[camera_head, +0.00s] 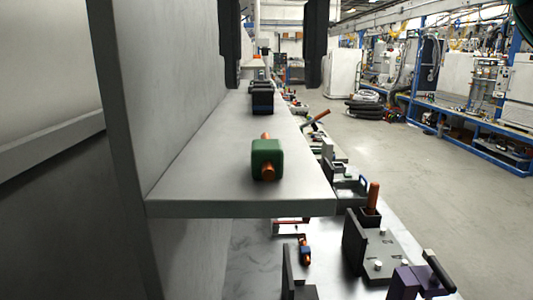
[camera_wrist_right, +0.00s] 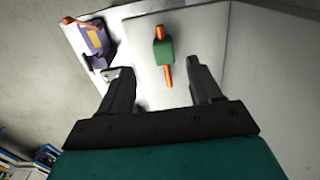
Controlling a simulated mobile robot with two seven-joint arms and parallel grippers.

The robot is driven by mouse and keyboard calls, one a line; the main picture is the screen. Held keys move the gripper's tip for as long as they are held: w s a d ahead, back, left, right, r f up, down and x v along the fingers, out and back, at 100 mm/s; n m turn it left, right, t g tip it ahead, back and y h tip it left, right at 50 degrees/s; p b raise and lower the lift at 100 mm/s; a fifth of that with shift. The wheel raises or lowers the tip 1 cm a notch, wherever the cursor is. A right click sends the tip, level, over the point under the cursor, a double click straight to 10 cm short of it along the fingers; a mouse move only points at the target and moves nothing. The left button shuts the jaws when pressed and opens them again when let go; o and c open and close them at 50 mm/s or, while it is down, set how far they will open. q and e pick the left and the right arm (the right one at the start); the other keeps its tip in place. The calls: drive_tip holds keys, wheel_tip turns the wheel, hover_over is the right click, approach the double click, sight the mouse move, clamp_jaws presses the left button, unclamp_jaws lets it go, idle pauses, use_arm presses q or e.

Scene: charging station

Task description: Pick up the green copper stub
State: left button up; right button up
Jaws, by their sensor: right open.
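The green copper stub (camera_head: 265,152) is a green block with a copper rod through it. It lies on the grey shelf (camera_head: 210,165) near its front edge. In the right wrist view, the stub (camera_wrist_right: 163,52) shows ahead of the fingers, its rod reaching down into the gap between them. My right gripper (camera_head: 272,84) hangs at the top of the head view, its two dark fingers wide apart with nothing between them. In the right wrist view, my right gripper (camera_wrist_right: 160,70) is open too, apart from the stub. My left gripper is not in view.
A dark blue block (camera_head: 262,101) sits farther back on the shelf. A grey wall (camera_head: 170,90) borders the shelf on the left. Below right are a dark fixture with a copper rod (camera_head: 373,196) and a purple part (camera_head: 410,282). The shelf around the stub is clear.

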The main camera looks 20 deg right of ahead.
sight(267, 147)
wheel_tip(267, 147, down, 3)
drive_tip(key=shift+r+b, duration=0.1)
drive_tip(key=shift+b, duration=0.7)
drive_tip(key=f+b, duration=0.2)
drive_tip(key=f, duration=0.1)
drive_tip(key=f+b, duration=0.1)
drive_tip(key=f, duration=0.1)
drive_tip(key=shift+w+a+f, duration=0.1)
drive_tip(key=shift+a+f, duration=0.05)
drive_tip(key=shift+a, duration=0.1)
drive_tip(key=shift+c, duration=0.4)
drive_tip(key=c, duration=0.9)
drive_tip(key=shift+c, duration=0.9)
